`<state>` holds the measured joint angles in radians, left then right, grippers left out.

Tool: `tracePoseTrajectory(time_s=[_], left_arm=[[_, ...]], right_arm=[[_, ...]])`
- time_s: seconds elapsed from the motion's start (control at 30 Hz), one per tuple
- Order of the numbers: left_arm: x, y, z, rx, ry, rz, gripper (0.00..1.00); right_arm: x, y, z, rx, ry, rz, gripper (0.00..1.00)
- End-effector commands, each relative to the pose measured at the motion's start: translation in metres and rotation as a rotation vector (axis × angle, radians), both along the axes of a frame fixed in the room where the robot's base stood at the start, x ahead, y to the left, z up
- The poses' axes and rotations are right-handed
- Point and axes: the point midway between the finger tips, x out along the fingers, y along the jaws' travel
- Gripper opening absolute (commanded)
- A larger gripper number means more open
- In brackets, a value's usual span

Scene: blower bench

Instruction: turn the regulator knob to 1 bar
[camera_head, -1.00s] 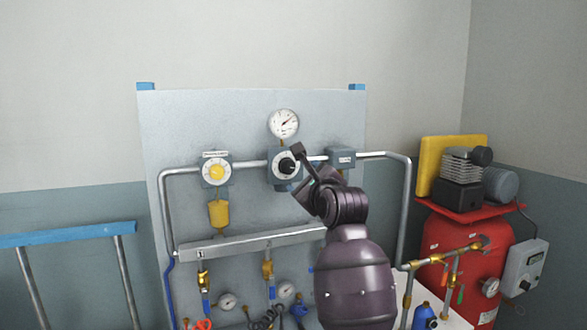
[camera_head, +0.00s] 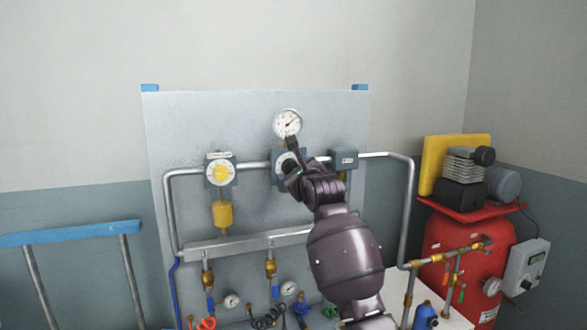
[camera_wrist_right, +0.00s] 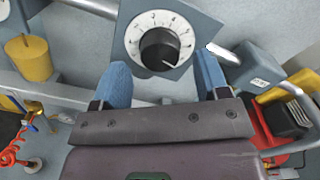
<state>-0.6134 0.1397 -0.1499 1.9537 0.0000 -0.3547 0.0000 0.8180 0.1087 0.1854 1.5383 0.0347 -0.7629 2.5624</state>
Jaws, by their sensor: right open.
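The regulator (camera_head: 277,172) is a grey-blue block on the panel with a black knob (camera_head: 288,164) partly hidden behind my right gripper (camera_head: 290,156). In the right wrist view, the black knob (camera_wrist_right: 160,48) sits in a white numbered dial (camera_wrist_right: 136,38). Its white mark points down and slightly right. The open right gripper (camera_wrist_right: 162,66) shows two blue fingers below the dial, one to each side of the knob. I see no contact with it. A round white pressure gauge (camera_head: 287,123) stands above the regulator, its needle toward the upper right. My left gripper is out of view.
A metal pipe (camera_head: 375,155) runs across the grey panel (camera_head: 230,115). A yellow-dialled unit (camera_head: 220,172) is left of the regulator, and a small grey box (camera_head: 343,159) is right. A red compressor tank (camera_head: 450,260) stands at right, a blue-topped rail (camera_head: 70,233) at left.

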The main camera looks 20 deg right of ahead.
Motion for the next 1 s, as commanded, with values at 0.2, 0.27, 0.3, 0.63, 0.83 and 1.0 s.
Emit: tracePoseTrajectory(time_s=[0.2, 0.27, 0.3, 0.63, 0.83, 1.0], left_arm=[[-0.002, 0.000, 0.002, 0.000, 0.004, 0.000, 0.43], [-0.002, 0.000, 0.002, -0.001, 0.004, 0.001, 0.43], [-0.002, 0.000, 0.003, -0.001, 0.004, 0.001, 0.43], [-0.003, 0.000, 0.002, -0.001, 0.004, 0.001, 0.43], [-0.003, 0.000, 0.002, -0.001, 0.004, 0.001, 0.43], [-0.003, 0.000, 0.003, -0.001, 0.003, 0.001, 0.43]], right_arm=[[0.016, 0.000, 0.000, -0.001, 0.001, -0.001, 0.68], [0.017, 0.001, 0.001, -0.001, -0.001, 0.001, 0.68], [0.018, 0.001, 0.001, -0.001, -0.001, 0.000, 0.68], [0.019, 0.001, 0.000, -0.001, -0.001, 0.000, 0.62], [0.019, 0.000, 0.000, 0.000, 0.000, 0.000, 0.31], [0.019, 0.001, 0.000, -0.001, 0.000, 0.000, 0.19]])
